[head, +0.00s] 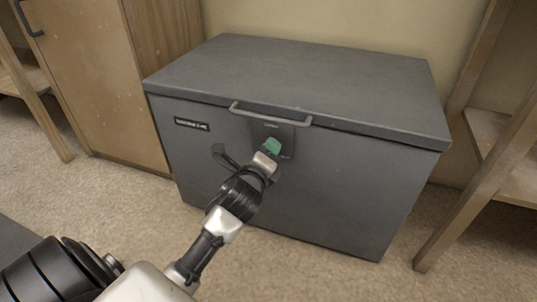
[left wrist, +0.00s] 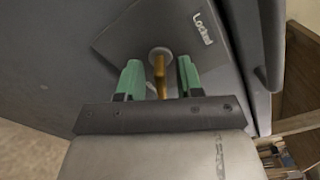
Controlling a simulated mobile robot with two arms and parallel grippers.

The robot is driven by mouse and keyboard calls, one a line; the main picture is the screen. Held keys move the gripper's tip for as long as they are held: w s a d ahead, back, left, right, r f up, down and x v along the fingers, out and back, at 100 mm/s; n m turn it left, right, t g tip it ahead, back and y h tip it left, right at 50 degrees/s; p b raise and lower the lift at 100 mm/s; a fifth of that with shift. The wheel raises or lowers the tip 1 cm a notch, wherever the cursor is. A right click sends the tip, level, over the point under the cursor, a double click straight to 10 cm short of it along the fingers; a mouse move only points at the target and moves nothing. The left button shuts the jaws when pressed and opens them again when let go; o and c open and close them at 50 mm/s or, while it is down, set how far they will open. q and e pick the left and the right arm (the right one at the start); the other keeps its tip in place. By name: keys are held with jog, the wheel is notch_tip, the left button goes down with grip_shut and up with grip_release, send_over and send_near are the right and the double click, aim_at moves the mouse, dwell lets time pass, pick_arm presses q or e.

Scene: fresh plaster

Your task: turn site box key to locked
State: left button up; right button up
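The site box (head: 290,190) is a large grey chest with its lid shut, standing on the floor ahead. A lock plate (head: 291,139) sits on its front below the handle; in the left wrist view the plate (left wrist: 135,38) bears the word "Locked" near its upper right. A brass key (left wrist: 160,70) sits in the round lock there. My left gripper (left wrist: 159,76) has green fingers, one on each side of the key, with a visible gap on both sides. In the head view, my left gripper (head: 272,147) hides the key. My right gripper is not in view.
A metal handle (head: 268,117) runs across the box front just above the lock. A wooden cabinet (head: 95,75) stands to the left. A wooden shelf frame (head: 490,180) stands close on the right. Bare floor (head: 290,270) lies in front of the box.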

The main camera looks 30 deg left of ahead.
pick_arm(q)
jog(key=shift+w, duration=0.15)
grip_shut()
